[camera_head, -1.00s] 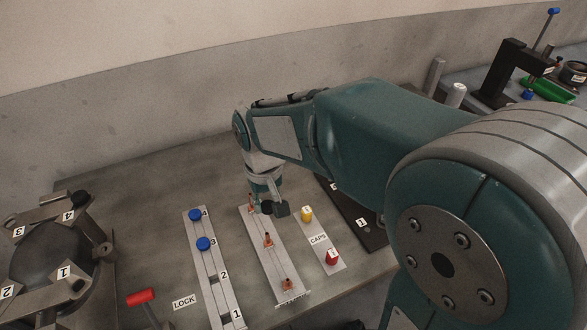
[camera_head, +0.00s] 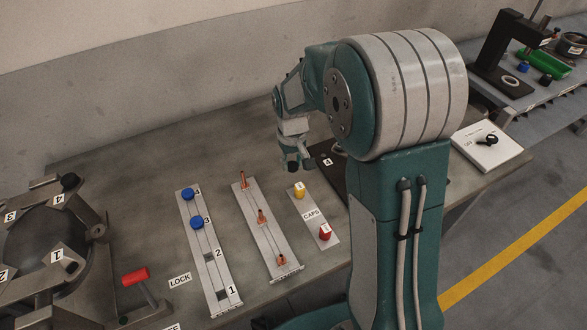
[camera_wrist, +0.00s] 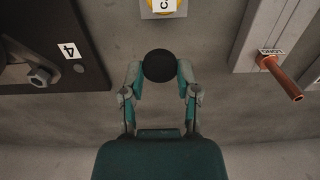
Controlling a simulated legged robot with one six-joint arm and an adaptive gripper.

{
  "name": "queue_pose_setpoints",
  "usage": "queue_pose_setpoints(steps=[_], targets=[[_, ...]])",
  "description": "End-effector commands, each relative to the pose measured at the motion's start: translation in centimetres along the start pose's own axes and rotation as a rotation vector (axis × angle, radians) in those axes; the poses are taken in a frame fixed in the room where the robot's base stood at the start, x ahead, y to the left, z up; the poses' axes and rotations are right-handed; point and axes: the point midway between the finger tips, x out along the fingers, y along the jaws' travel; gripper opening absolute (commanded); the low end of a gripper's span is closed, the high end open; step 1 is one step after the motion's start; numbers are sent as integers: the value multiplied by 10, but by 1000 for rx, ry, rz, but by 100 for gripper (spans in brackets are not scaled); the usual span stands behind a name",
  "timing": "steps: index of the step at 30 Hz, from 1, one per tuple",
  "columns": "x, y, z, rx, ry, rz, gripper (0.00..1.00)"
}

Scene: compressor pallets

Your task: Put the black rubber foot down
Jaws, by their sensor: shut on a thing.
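The black rubber foot (camera_wrist: 159,66) is a round dark piece between my fingertips in the wrist view. My gripper (camera_wrist: 158,78) is shut on it, with one finger on each side. In the head view my gripper (camera_head: 293,164) hangs above the table, behind the yellow cap and left of a dark plate; the foot is hard to tell apart from the fingers there. In the wrist view the foot shows against bare grey table, between the dark plate and the strip with copper pieces. Its height above the table is unclear.
The dark plate (camera_wrist: 86,74), marked 4, has a bolt. The caps strip (camera_head: 312,230) holds a yellow cap (camera_head: 299,189) and a red cap (camera_head: 325,232). The copper-piece strip (camera_head: 250,221) and blue-knob strip (camera_head: 203,244) lie left. A clamped compressor (camera_head: 45,240) stands far left.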

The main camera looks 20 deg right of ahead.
Motion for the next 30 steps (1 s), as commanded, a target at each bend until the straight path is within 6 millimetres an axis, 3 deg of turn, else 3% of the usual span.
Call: queue_pose_setpoints(steps=[9,18,19,21,30], targets=[[39,5,-3,0,-3,-1,0],[41,5,-4,0,-1,0,0],[41,5,-4,0,-1,0,46],[41,5,-4,0,0,0,76],[41,5,-4,0,-1,0,76]])
